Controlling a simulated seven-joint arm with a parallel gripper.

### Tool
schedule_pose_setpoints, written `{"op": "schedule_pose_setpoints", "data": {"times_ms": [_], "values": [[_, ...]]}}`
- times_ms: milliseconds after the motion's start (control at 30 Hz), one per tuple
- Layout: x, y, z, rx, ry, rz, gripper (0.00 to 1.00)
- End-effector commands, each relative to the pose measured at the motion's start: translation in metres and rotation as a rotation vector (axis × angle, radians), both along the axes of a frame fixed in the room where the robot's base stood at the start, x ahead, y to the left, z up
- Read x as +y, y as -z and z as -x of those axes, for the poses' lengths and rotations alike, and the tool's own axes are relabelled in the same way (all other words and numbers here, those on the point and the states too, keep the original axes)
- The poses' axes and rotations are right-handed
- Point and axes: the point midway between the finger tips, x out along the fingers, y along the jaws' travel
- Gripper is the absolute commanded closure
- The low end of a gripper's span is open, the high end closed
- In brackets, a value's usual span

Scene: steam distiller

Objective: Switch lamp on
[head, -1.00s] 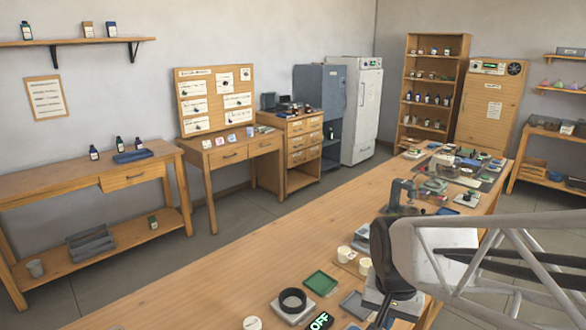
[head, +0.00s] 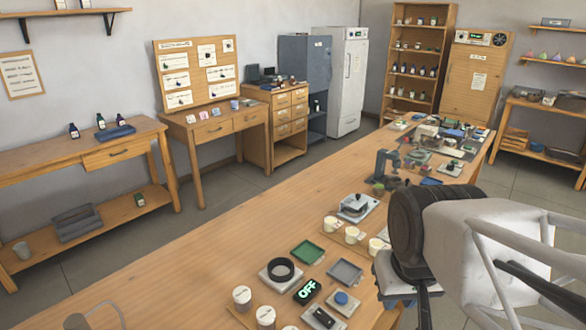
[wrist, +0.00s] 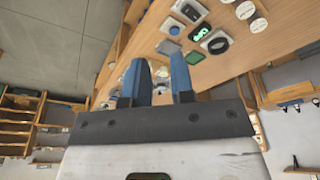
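A black display with green letters "OFF" (head: 307,290) lies on the long wooden table. It also shows in the wrist view (wrist: 200,32). Beside it is a pale plate with a dark switch-like piece (head: 323,318), also in the wrist view (wrist: 189,10). I cannot tell which object is the lamp; no lit lamp is visible. My gripper (wrist: 158,62) shows two blue fingers apart with nothing between them. It is above the table's edge, away from the display. In the head view, my arm hides part of the table's right side.
Near the display are a black ring on a plate (head: 281,269), a green tray (head: 308,252), a grey tray (head: 345,271) and a blue-knobbed plate (head: 341,302). Several pale cups (head: 242,296) stand nearby. The table's left part (head: 170,280) is mostly bare.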

Motion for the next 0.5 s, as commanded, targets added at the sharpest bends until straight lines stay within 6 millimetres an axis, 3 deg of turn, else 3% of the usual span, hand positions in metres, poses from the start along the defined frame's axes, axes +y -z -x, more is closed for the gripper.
{"op": "schedule_pose_setpoints", "data": {"times_ms": [33, 200, 500], "values": [[0.000, 0.000, 0.000, 0.000, 0.000, 0.000, 0.69], [0.001, 0.002, -0.003, 0.004, -0.009, 0.001, 0.43], [0.007, 0.025, -0.033, 0.042, -0.121, 0.021, 0.43]]}}
